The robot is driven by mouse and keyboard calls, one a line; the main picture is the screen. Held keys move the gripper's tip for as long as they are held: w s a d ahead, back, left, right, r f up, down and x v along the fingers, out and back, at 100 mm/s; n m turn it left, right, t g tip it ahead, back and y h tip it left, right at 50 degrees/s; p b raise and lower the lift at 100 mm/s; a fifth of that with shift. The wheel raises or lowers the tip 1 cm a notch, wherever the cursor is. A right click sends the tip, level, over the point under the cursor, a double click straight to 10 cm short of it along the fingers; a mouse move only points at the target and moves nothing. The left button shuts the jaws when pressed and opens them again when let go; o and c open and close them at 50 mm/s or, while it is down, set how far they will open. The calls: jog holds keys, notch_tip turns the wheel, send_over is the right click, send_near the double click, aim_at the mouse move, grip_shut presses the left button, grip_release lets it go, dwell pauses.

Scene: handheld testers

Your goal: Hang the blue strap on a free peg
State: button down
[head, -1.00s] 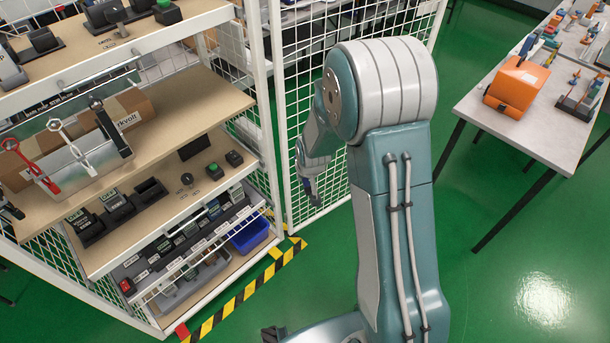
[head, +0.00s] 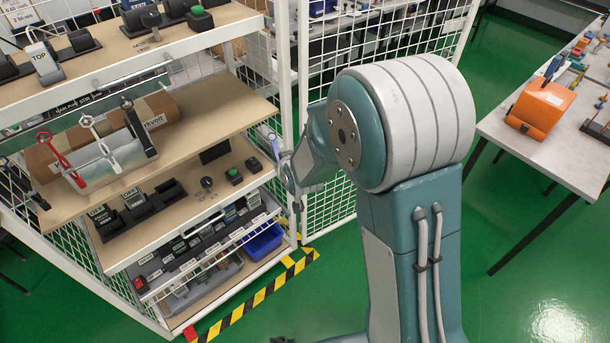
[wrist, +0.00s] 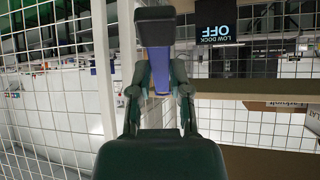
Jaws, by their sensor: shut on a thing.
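My gripper (wrist: 160,88) is shut on the blue strap (wrist: 161,82), seen as a blue-violet strip between its fingers in the wrist view. A dark block at the fingertips hides the strap's far part. In the head view my gripper (head: 273,146) is small, at the right edge of the shelf rack, with a pale violet bit showing there. A silver hanging stand (head: 105,165) is on the middle shelf at left, well apart from my gripper. A red strap (head: 58,157), a white strap (head: 97,135) and a black strap (head: 138,128) are at it. Its free pegs are too small to make out.
A cardboard box (head: 160,117) lies behind the stand. Chargers and small devices (head: 130,208) line the shelf below. The upper shelf (head: 150,55) overhangs the stand. A white upright post (head: 282,100) and mesh panels stand close to my gripper.

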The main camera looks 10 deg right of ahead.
jog(key=s+a+r+n+t+y, duration=0.2)
jog(key=s+a+r+t+y, duration=0.25)
jog(key=a+r, duration=0.4)
jog(key=s+a+r+n+t+y, duration=0.25)
jog(key=s+a+r+y, duration=0.2)
jog(key=a+r, duration=0.35)
jog(key=f+x, duration=0.1)
jog(key=x, duration=0.7)
jog(key=shift+w+f+m+h, duration=0.4)
jog(key=shift+w+f+m, duration=0.05)
jog(key=shift+w, duration=0.15)
jog(key=shift+d, duration=0.1)
dwell(0.4)
jog(key=c, duration=0.5)
grip_release()
